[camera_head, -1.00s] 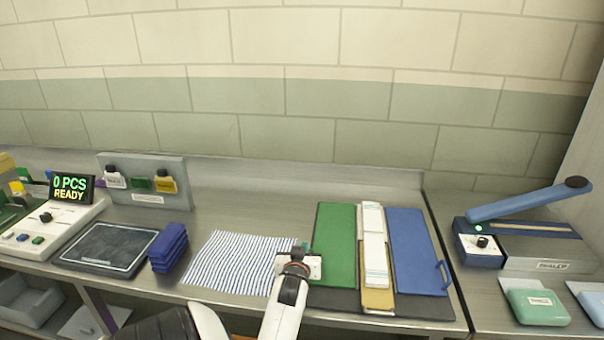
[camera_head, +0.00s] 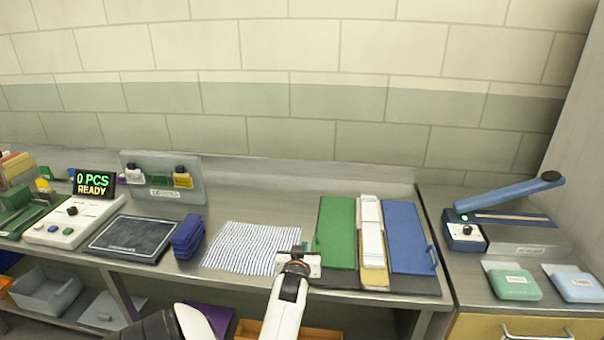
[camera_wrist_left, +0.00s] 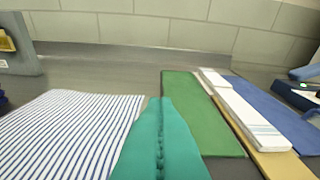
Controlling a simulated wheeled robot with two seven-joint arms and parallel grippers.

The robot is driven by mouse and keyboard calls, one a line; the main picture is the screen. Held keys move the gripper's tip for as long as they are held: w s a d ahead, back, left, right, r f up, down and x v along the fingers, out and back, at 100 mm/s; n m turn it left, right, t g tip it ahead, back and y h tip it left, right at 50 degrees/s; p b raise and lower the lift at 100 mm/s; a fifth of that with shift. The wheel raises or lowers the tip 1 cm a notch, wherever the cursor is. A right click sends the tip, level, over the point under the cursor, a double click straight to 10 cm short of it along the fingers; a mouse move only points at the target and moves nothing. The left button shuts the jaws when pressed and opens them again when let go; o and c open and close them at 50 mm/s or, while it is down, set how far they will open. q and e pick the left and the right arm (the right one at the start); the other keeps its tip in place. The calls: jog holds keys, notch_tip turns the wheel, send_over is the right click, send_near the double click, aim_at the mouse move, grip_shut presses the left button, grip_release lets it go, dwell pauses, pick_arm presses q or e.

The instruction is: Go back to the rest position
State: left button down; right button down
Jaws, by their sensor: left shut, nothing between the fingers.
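My left gripper (camera_head: 300,248) is in the head view at the front of the metal table, its arm coming up from the bottom. In the left wrist view its teal fingers (camera_wrist_left: 160,140) are pressed together along a seam, with nothing between them. It is at the right edge of the striped cloth (camera_head: 252,247) and just left of the green panel (camera_head: 336,230). Whether the fingers touch anything is not clear. My right gripper is not in view.
Right of the green panel are white striped strips (camera_head: 371,235) and a blue panel (camera_head: 404,236). A dark scale (camera_head: 131,238), blue stack (camera_head: 188,236) and counter box (camera_head: 73,220) stand left. A sealer (camera_head: 512,218) with raised blue arm is right.

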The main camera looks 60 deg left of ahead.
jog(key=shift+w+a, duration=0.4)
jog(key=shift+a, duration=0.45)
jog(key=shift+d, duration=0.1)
